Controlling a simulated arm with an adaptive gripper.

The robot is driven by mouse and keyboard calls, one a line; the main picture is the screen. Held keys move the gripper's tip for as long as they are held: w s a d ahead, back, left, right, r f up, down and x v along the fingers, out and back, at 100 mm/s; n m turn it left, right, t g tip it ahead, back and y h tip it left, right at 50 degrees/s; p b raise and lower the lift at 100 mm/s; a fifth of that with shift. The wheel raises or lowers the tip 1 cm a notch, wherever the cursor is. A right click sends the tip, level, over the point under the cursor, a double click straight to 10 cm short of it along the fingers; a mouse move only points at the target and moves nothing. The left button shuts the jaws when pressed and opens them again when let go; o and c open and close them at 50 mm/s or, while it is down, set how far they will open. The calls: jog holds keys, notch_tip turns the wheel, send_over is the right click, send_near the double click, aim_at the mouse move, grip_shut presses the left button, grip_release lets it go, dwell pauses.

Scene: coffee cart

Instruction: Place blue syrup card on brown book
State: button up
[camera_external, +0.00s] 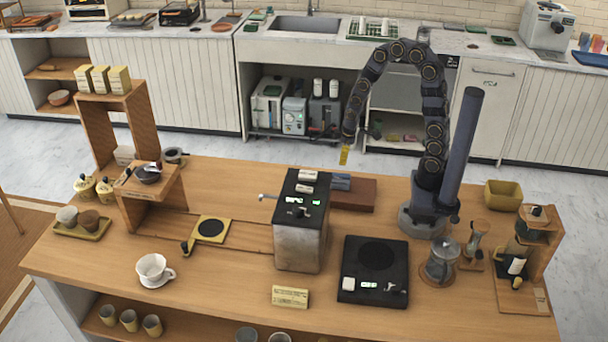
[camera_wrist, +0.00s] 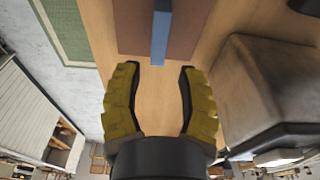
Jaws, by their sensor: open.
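The brown book (camera_external: 358,197) lies flat on the wooden counter, partly hidden behind the metal machine. The blue syrup card (camera_external: 341,182) appears to be on the book, over its far left part. In the wrist view the card (camera_wrist: 160,38) is a narrow blue strip seen against the book (camera_wrist: 193,28). Its end reaches past the book's near edge in that view. My gripper (camera_external: 344,156) is above the counter's far edge, behind the card and apart from it. In the wrist view my gripper (camera_wrist: 158,68) is open and empty, with the card's end between its yellow fingertips.
A black scale (camera_external: 352,290) and a cream card (camera_external: 290,296) are nearer the front. A wooden stand (camera_external: 160,205) is at left.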

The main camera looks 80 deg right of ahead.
jog(key=s+a+r+g, duration=0.1)
jog(key=s+a+r, duration=0.4)
jog(key=s+r, duration=0.2)
jog(key=s+a+r+g, duration=0.2)
jog(key=s+a+r, duration=0.2)
jog(key=s+r, duration=0.4)
jog(key=shift+s+a, duration=0.4)
jog(key=shift+s, duration=0.6)
